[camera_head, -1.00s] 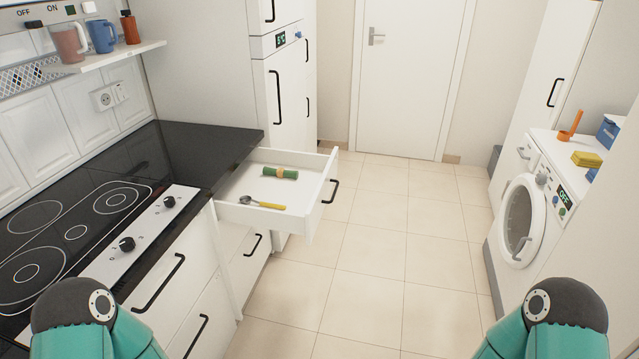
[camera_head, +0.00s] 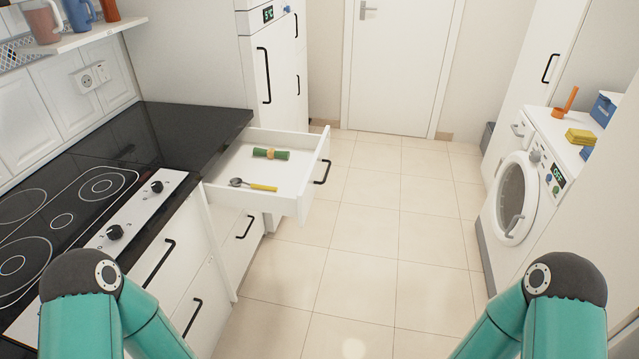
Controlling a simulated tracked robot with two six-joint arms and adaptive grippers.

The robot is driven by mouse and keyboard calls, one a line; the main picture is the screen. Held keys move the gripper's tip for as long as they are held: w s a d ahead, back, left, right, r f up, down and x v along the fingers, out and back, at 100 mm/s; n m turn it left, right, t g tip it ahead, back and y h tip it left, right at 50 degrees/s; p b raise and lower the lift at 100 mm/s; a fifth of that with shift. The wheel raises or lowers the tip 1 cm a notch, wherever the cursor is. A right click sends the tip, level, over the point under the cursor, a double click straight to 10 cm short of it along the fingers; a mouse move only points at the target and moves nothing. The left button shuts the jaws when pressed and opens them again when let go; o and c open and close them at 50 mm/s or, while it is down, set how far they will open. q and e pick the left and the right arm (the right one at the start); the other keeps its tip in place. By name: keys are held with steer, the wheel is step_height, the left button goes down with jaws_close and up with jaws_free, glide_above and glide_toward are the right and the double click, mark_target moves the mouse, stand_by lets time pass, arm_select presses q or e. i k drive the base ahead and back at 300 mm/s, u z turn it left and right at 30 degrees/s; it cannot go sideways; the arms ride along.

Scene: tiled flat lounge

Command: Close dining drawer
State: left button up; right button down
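The white dining drawer (camera_head: 285,189) stands pulled out from under the black worktop, left of the middle. Its black bar handle (camera_head: 322,171) is on the front panel, which faces right. A green roll with a tan band (camera_head: 271,154) and a spoon with a yellow handle (camera_head: 254,185) lie inside it. Only the teal upper parts of my two arms show at the bottom left and bottom right. Neither gripper is in view.
A hob (camera_head: 62,220) with knobs is at left, above more closed drawers. A washing machine (camera_head: 516,195) stands at right with a yellow stack (camera_head: 580,136) on top. The tiled floor (camera_head: 385,220) between is clear, up to a closed white door (camera_head: 400,70).

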mark_target(297, 178)
steer(key=z, duration=0.3)
steer(key=i, duration=1.25)
steer(key=u, duration=0.5)
